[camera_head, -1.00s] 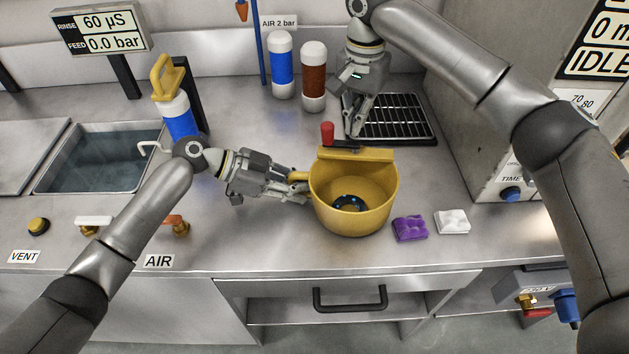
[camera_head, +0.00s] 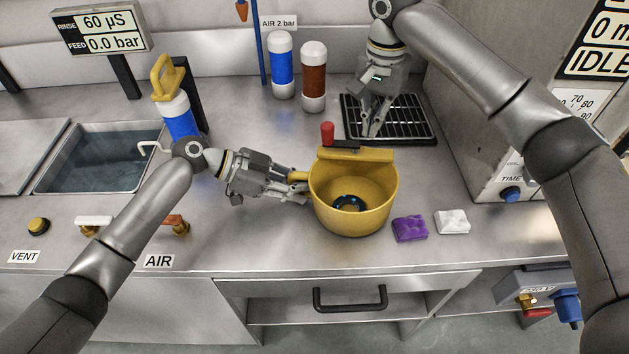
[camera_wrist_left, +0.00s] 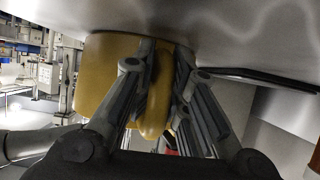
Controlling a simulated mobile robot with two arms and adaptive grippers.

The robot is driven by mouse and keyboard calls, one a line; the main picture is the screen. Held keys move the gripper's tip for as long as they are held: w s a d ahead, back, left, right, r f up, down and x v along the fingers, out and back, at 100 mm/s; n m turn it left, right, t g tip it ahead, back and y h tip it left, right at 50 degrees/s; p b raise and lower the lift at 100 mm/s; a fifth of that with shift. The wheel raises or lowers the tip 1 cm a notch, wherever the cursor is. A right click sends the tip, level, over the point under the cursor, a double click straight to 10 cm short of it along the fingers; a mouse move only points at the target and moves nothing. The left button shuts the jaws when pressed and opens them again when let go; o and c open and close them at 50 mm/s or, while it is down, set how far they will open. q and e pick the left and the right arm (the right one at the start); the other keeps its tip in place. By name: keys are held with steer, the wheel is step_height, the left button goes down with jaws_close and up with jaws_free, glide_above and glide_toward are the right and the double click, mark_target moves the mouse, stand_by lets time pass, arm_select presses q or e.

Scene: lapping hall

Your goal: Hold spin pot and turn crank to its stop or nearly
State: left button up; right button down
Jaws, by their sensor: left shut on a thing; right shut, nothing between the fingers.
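The yellow spin pot (camera_head: 350,215) stands upright on the steel counter, open at the top, with a dark hub with blue dots (camera_head: 348,202) inside. A dark crank with a red knob (camera_head: 327,132) sits at its back rim, the knob toward the left. My left gripper (camera_head: 303,187) is shut on the pot's yellow side handle (camera_head: 298,176); the left wrist view shows the handle (camera_wrist_left: 156,100) between its fingers. My right gripper (camera_head: 371,134) is shut and empty above the black rack, behind and to the right of the crank, apart from it.
A purple pad (camera_head: 409,229) and a white pad (camera_head: 452,221) lie right of the pot. The black rack (camera_head: 420,127) lies behind it. A blue bottle (camera_head: 281,66) and a brown bottle (camera_head: 314,78) stand at the back. The sink (camera_head: 100,165) is at left.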

steer(key=shift+s+d, duration=0.25)
steer(key=shift+d, duration=0.05)
step_height(320, 180, up, 7)
stand_by(0.8)
